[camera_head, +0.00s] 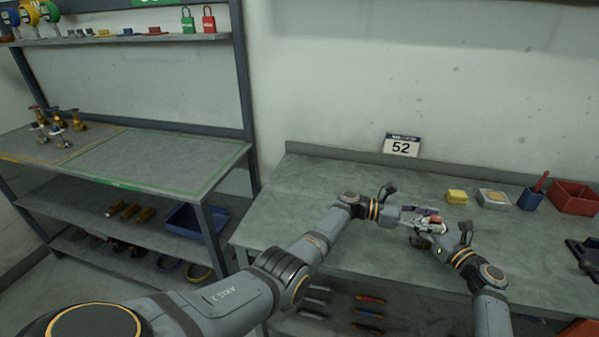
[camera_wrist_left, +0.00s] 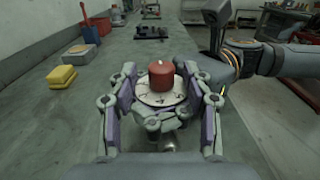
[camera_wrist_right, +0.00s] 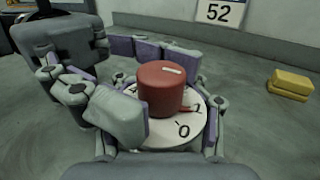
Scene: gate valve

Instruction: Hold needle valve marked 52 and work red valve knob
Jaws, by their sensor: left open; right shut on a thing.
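The needle valve has a red knob (camera_wrist_right: 165,90) above a round white dial (camera_wrist_right: 160,137) with black figures; 0 and 1 are legible in the right wrist view. The red knob also shows in the left wrist view (camera_wrist_left: 161,76) and small in the head view (camera_head: 435,219). My right gripper (camera_head: 433,232) is shut on the valve, apparently below the dial, and holds it over the bench. My left gripper (camera_wrist_left: 160,82) is open, with its fingers on both sides of the knob. I cannot tell whether they touch it. The valve body is mostly hidden by fingers.
The sign reading 52 (camera_head: 401,145) stands at the back of the grey bench (camera_head: 320,190). A yellow block (camera_head: 457,197), a pale box (camera_head: 494,198), a blue cup (camera_head: 531,198) and a red bin (camera_head: 574,197) are to the right. A shelf rack with other valves (camera_head: 72,120) stands left.

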